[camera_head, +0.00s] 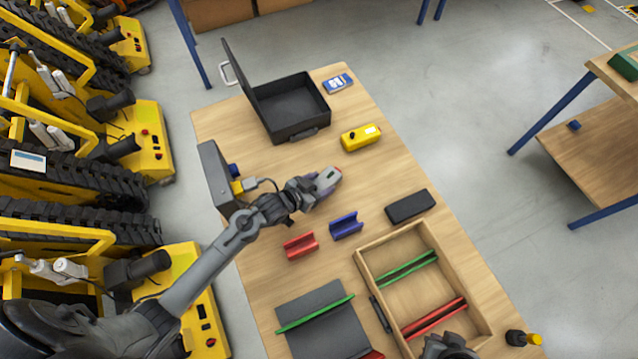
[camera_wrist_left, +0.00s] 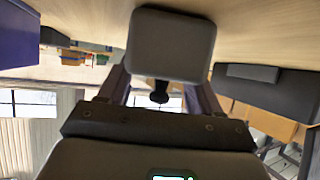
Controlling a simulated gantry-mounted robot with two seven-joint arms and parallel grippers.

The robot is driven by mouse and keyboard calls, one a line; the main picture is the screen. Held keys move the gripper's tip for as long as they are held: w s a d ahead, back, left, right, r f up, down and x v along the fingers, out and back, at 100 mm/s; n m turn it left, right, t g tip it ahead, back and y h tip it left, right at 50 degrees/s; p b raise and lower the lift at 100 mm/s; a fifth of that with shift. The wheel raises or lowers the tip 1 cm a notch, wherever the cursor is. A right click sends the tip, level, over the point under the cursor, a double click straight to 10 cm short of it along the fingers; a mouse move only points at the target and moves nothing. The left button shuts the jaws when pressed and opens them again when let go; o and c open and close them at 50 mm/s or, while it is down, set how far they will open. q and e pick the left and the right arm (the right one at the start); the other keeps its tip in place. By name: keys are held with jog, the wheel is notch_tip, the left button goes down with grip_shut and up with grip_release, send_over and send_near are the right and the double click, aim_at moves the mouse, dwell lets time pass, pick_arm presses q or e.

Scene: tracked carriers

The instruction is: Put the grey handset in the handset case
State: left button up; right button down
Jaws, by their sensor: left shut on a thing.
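The grey handset (camera_head: 330,176) has a red spot at its end in the head view. My left gripper (camera_head: 318,186) is shut on it and holds it above the middle of the table. In the left wrist view the handset (camera_wrist_left: 171,44) shows as a rounded grey block between the fingers. The handset case (camera_head: 312,128) is a black case standing open at the far end of the table, its lid (camera_head: 240,79) raised on the left. The case lies beyond the gripper. My right gripper (camera_head: 448,347) shows only partly at the bottom edge; its jaws are unclear.
A yellow device (camera_head: 361,137) and a blue-and-white item (camera_head: 338,83) lie right of the case. A dark upright panel (camera_head: 214,175) stands at the left edge. Red (camera_head: 300,246) and blue (camera_head: 346,226) holders, a black box (camera_head: 410,206) and a wooden tray (camera_head: 367,270) lie nearer.

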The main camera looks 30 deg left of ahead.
pick_arm(q)
jog(key=o, duration=1.2)
jog(key=shift+r, duration=0.15)
jog(key=s+r+g+y, duration=0.1)
jog(key=s+r+g, duration=0.1)
jog(key=s, duration=0.6)
jog(key=s+a+r+n+g+y+p, duration=0.1)
jog(key=s+r+g, duration=0.2)
jog(key=s, duration=0.6)
jog(key=s+r+g+y+p, duration=0.1)
jog(key=s+r+g, duration=0.2)
jog(key=s+r, duration=0.3)
jog(key=shift+s+a+r+n+y, duration=0.1)
jog(key=shift+s+a+n+y, duration=0.1)
jog(key=shift+s, duration=0.5)
jog(key=shift+s+a+n+y, duration=0.1)
jog(key=shift+s+a+y, duration=0.1)
jog(key=shift+s, duration=0.45)
